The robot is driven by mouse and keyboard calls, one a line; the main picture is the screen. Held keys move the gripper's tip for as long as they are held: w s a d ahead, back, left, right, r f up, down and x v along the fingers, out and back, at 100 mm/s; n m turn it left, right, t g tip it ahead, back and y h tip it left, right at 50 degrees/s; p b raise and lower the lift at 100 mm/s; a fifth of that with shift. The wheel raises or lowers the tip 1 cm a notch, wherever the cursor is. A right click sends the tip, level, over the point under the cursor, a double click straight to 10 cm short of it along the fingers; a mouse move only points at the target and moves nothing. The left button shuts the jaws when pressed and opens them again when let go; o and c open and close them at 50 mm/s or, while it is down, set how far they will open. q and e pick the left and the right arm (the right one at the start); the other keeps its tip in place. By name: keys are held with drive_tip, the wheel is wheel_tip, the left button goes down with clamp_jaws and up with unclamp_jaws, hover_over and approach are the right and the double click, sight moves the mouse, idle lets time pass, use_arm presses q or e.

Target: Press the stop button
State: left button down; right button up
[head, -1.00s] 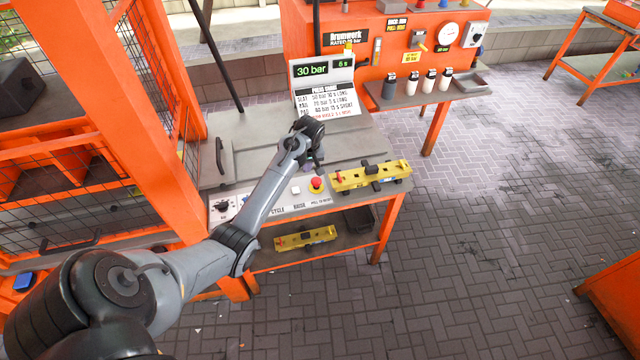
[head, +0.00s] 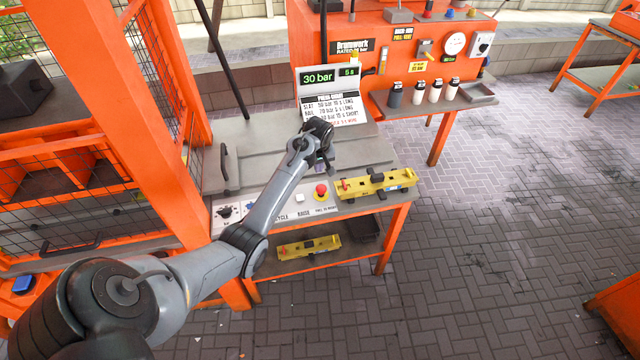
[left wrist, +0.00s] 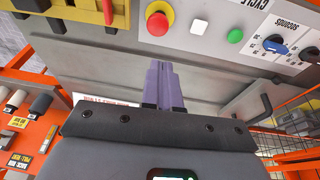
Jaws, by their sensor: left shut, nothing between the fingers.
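The red mushroom-shaped stop button (head: 321,188) sits on the front control panel of the press bench, near its right end. It shows in the left wrist view (left wrist: 158,19) at the top, beside a white button (left wrist: 197,26) and a green button (left wrist: 235,36). My left gripper (head: 326,170) is just behind the red button in the head view, above the bench top and apart from the button. In the left wrist view its purple fingers (left wrist: 158,68) are shut together and empty, pointing toward the panel edge. My right gripper is not in view.
A yellow fixture (head: 376,184) lies right of the red button, close to it. A display (head: 330,76) stands behind the gripper. An orange cage post (head: 150,120) rises at left. An orange cabinet with a shelf of bottles (head: 420,94) stands at the back right.

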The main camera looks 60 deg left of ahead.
use_arm(q)
drive_tip(key=b, duration=0.2)
approach(320, 187)
drive_tip(key=x, duration=0.5)
drive_tip(key=shift+a+f, duration=0.1)
drive_tip(key=shift+a, duration=0.25)
drive_tip(key=shift+w+f, duration=0.1)
drive_tip(key=shift+f, duration=0.55)
drive_tip(key=shift+d, duration=0.1)
